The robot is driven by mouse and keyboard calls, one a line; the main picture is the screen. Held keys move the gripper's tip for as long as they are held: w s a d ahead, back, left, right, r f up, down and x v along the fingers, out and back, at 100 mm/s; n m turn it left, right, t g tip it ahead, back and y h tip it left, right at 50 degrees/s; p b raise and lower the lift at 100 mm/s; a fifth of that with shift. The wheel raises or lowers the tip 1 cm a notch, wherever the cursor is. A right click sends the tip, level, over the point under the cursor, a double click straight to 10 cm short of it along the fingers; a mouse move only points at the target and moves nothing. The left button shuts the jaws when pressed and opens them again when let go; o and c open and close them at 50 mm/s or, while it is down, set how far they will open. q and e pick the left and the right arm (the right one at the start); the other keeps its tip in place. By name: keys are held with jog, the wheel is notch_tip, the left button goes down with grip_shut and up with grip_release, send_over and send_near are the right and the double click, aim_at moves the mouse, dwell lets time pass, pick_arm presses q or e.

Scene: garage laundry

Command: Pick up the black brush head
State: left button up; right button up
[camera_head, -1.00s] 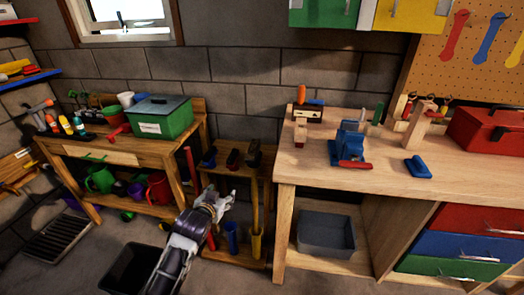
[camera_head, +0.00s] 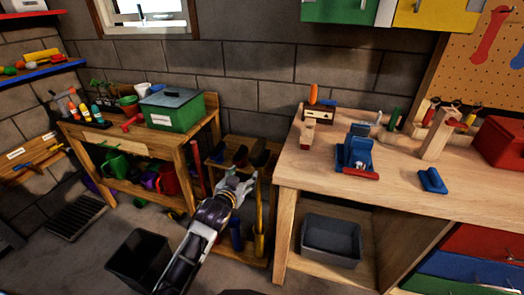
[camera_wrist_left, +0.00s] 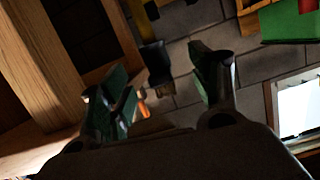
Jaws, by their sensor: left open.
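The black brush head (camera_head: 261,157) sits at the top of a yellow-handled tool in the narrow wooden rack between the two benches. In the left wrist view a black head (camera_wrist_left: 157,62) on a yellow handle appears between the finger pads. My left gripper (camera_head: 241,182) is open and empty, in front of the rack and just below the brush head in the picture. In the left wrist view my left gripper (camera_wrist_left: 160,68) has its fingers spread on either side of the head; I cannot tell whether they touch it. My right gripper is not in view.
Other dark tool heads (camera_head: 240,155) stand close beside it in the rack (camera_head: 258,257). The workbench (camera_head: 288,178) is close on the right and the potting bench (camera_head: 150,192) on the left. A black bin (camera_head: 140,262) stands on the floor at the left.

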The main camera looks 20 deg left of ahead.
aim_at(251, 161)
pick_arm(q)
jog(key=shift+w+d+r+n+t+h, duration=0.2)
jog(key=shift+r+t, duration=0.15)
jog(key=shift+r, duration=0.25)
jog(key=shift+w+d+r+n+t+h, duration=0.1)
jog(key=shift+r+n+t, duration=0.1)
jog(key=shift+r+t, duration=0.3)
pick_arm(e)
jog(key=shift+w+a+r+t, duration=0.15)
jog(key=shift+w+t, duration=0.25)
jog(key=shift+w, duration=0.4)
pick_arm(q)
jog(key=shift+r+g, duration=0.1)
jog(key=shift+g, duration=0.15)
